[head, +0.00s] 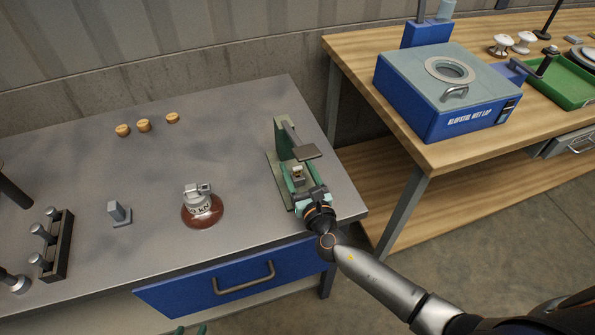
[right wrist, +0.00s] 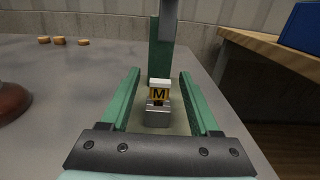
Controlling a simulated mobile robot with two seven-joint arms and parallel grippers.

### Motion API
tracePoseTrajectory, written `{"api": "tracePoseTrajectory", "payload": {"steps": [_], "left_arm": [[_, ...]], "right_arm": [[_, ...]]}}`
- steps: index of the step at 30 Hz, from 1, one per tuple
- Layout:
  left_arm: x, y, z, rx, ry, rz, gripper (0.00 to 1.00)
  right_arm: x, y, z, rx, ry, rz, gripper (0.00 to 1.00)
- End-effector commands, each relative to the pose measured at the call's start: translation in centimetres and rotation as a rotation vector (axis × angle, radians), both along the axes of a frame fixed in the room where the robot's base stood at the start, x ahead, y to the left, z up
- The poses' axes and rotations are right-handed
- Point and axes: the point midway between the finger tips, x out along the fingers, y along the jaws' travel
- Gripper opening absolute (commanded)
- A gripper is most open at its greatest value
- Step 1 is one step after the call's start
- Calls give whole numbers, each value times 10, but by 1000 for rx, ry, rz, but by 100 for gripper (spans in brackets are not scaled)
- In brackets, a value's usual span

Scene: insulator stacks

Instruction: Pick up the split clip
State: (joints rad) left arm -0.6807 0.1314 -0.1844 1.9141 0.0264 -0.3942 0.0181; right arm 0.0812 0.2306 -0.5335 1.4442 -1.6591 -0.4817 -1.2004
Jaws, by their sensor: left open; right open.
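A small pale-topped piece with a yellow face marked M, which looks like the split clip (right wrist: 159,93), sits on a small grey metal block (right wrist: 158,117). In the head view the piece (head: 297,171) is at the green press stand on the right of the grey table. My right gripper (right wrist: 158,88) is open, with its green fingers on either side of the piece and gaps on both sides. In the head view the right gripper (head: 300,184) is low over the stand's base. My left gripper (head: 191,330) shows only its green fingertips at the bottom edge, apart and empty.
The press's green post (head: 281,138) and grey arm (head: 300,145) rise just beyond the piece. A wooden bench (head: 420,150) is right.

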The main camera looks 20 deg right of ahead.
Motion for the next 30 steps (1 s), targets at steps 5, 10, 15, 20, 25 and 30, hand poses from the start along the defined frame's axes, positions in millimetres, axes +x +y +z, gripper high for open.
{"api": "tracePoseTrajectory", "payload": {"steps": [5, 10, 15, 20, 25, 30], "left_arm": [[0, 0, 0, 0, -1, 0, 50], [1, 0, 0, 0, -2, 0, 50], [1, 0, 0, 0, -2, 1, 50], [1, 0, 1, 0, -2, 1, 50], [1, 0, 1, 0, -2, 1, 50], [1, 0, 1, 0, -3, 1, 50]], "right_arm": [[0, 0, 0, 0, 0, 0, 57], [0, 0, 0, 0, 0, 0, 38], [0, 0, 0, 0, 0, 0, 19], [0, 0, 0, 0, 0, 0, 1], [0, 0, 0, 0, 0, 0, 0], [0, 0, 0, 0, 0, 0, 0]]}}
